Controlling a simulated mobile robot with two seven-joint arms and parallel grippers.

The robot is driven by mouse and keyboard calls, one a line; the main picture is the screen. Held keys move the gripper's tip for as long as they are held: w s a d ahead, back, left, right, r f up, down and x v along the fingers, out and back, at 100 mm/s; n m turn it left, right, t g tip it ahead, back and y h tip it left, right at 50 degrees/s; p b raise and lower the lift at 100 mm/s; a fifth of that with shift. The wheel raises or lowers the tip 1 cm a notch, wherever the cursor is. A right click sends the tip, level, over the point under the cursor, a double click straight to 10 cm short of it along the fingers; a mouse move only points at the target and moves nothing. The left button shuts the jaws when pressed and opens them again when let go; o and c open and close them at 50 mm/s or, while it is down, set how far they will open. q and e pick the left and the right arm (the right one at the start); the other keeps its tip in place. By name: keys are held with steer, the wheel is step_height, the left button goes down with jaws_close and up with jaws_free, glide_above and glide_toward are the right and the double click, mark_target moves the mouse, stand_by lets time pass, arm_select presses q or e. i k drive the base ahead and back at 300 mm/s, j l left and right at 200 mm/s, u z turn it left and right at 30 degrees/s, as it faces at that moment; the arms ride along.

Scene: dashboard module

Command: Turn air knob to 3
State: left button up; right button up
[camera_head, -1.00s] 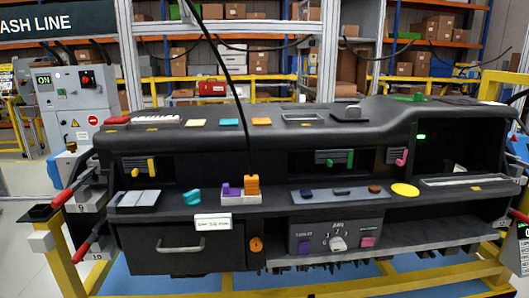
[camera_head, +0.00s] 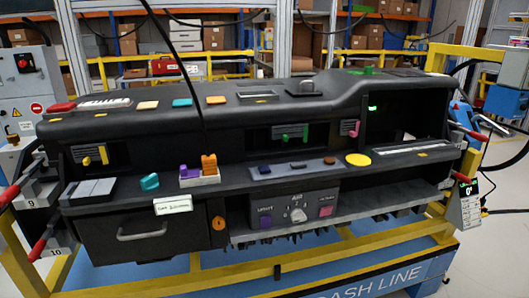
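The air knob (camera_head: 298,214) is a small white dial on the grey control panel (camera_head: 330,196) at the lower middle of the black dashboard (camera_head: 140,128). Small markings with the word AIR sit above the knob. The exact number it points to is too small to tell. A purple light button (camera_head: 265,221) is to its left and a pink button (camera_head: 326,211) to its right. Neither of my grippers shows in the view.
A white tray (camera_head: 206,180) with purple and orange pieces stands on the dashboard ledge. A glove box with a handle (camera_head: 142,232) is at the lower left. Yellow rails (camera_head: 390,243) run in front of the dashboard. Red-handled clamps (camera_head: 38,247) stick out at the left end.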

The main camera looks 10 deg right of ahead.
mark_target(296, 215)
steer(key=i+l+z, duration=0.15)
steer(key=z, duration=0.25)
steer(key=i+l+z, duration=0.1)
steer(key=z, duration=0.35)
steer(key=i, duration=0.05)
